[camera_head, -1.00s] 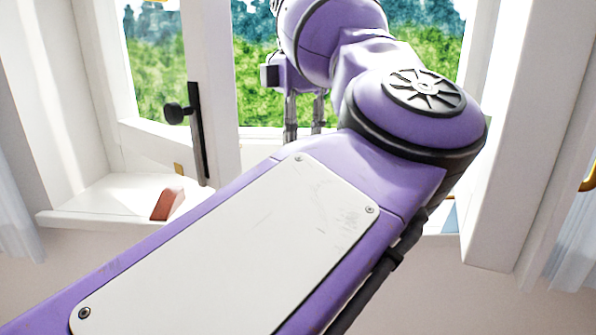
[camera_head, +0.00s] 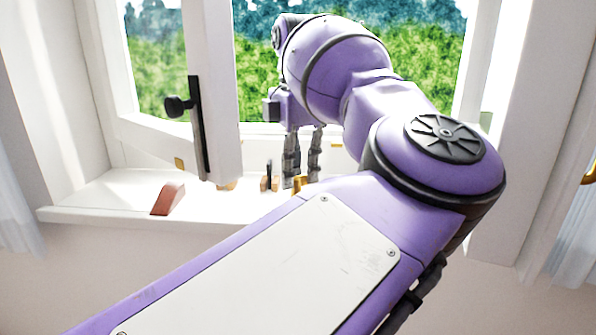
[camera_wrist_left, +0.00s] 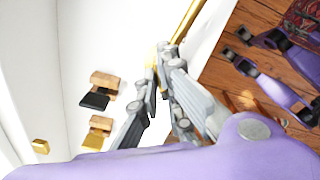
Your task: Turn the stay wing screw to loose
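A brass piece (camera_head: 301,182), by its place the stay's wing screw, shows low between the fingertips of my left gripper (camera_head: 301,184) at the sill. In the left wrist view a gold bar (camera_wrist_left: 187,22), which looks like the stay, runs up from the fingertips of the left gripper (camera_wrist_left: 160,68). The fingers stand apart, one on each side of the brass piece; whether they touch it is unclear. The screw's wings are mostly hidden by the fingers. My right gripper is in neither view.
The white sill (camera_head: 110,200) carries a reddish wedge (camera_head: 168,198) at left. The casement with a black handle (camera_head: 197,125) stands left of my gripper. The left wrist view shows a black-topped wooden block (camera_wrist_left: 98,92) and a brass-topped one (camera_wrist_left: 97,133) beside the fingers.

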